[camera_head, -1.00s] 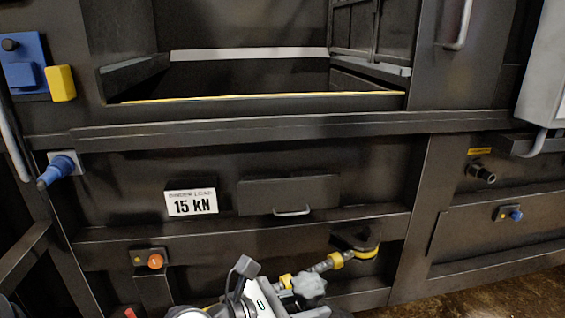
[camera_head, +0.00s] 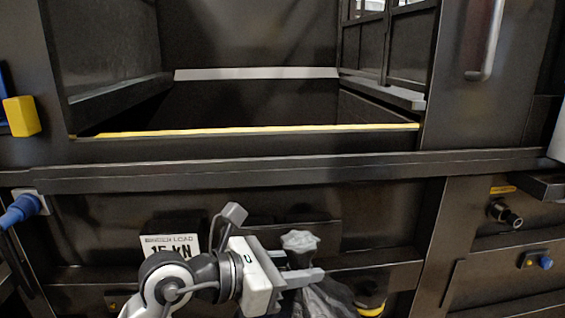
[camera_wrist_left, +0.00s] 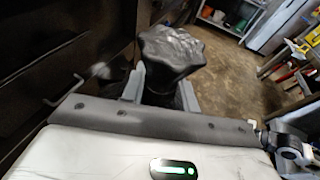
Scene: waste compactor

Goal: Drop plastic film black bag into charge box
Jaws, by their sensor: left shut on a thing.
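My left gripper (camera_head: 300,277) is shut on the neck of a dark grey, crumpled plastic bag. The bag's bunched top (camera_head: 300,241) sticks up above the fingers, and its glossy body (camera_head: 326,301) hangs below, cut off by the picture's bottom edge. In the left wrist view the bag's bunched top (camera_wrist_left: 172,48) shows dark just beyond the fingers (camera_wrist_left: 163,88). The charge box (camera_head: 260,131) is the wide dark opening with a yellow front edge. The gripper and bag are in front of the machine, lower than that edge. My right gripper is not in view.
A protruding ledge (camera_head: 270,172) runs below the opening. A white load sign (camera_head: 172,243) is partly hidden by my arm. A vertical handle (camera_head: 485,40) is at upper right. The wrist view shows open brown floor (camera_wrist_left: 235,85) and a shelf unit (camera_wrist_left: 232,15).

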